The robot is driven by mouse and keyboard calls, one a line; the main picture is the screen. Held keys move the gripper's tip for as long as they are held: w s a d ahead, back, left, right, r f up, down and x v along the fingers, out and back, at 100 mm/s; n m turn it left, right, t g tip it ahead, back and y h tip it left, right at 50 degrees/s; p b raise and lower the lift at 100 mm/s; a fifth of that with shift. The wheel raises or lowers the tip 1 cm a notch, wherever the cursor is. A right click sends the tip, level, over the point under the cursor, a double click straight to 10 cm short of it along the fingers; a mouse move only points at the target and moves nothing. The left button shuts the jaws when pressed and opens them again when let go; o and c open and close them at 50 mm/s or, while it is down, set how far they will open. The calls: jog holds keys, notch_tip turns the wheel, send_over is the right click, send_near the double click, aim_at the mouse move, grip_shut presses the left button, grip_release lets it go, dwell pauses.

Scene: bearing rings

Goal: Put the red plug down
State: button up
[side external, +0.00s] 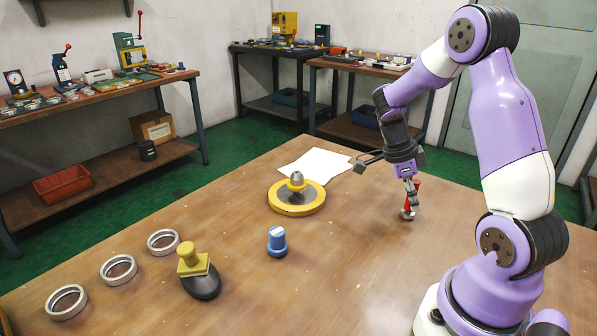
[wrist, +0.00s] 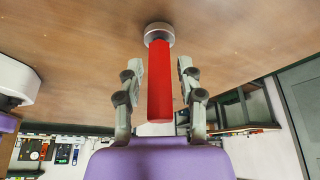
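The red plug, with a long red handle (wrist: 160,85) and a grey metal round base (wrist: 158,32), is in the middle of the wrist view. In the side external view the red plug (side external: 416,190) is upright at the right of the table, its base appearing to rest on the wood. My gripper (side external: 409,190) points down around the handle. In the wrist view the fingers of my gripper (wrist: 160,75) stand on both sides of the handle, with a narrow gap at each side, so it looks open. Part of the handle is hidden by the fingers in the side external view.
A yellow-rimmed fixture with a grey cone (side external: 297,182) and a white sheet (side external: 318,161) lie left of my gripper. A blue plug (side external: 277,243), a yellow-handled dark tool (side external: 204,282) and three metal rings (side external: 118,280) are farther left. The table around the red plug is clear.

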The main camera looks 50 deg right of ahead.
jog(key=shift+r, duration=0.1)
jog(key=w+a+r+n+t+h, duration=0.1)
jog(key=w+a+r+n, duration=0.2)
jog(key=r, duration=0.4)
jog(key=w+a+r+n+t, duration=0.1)
jog(key=w+a+r+n, duration=0.1)
jog(key=r+n, duration=0.4)
jog(key=s+a+n+t+y, duration=0.2)
jog(key=a+n+t, duration=0.5)
jog(key=a+n, duration=1)
jog(key=r+n+y, duration=0.1)
jog(key=n, duration=0.3)
jog(key=shift+s+a+t, duration=0.3)
jog(key=shift+s, duration=0.1)
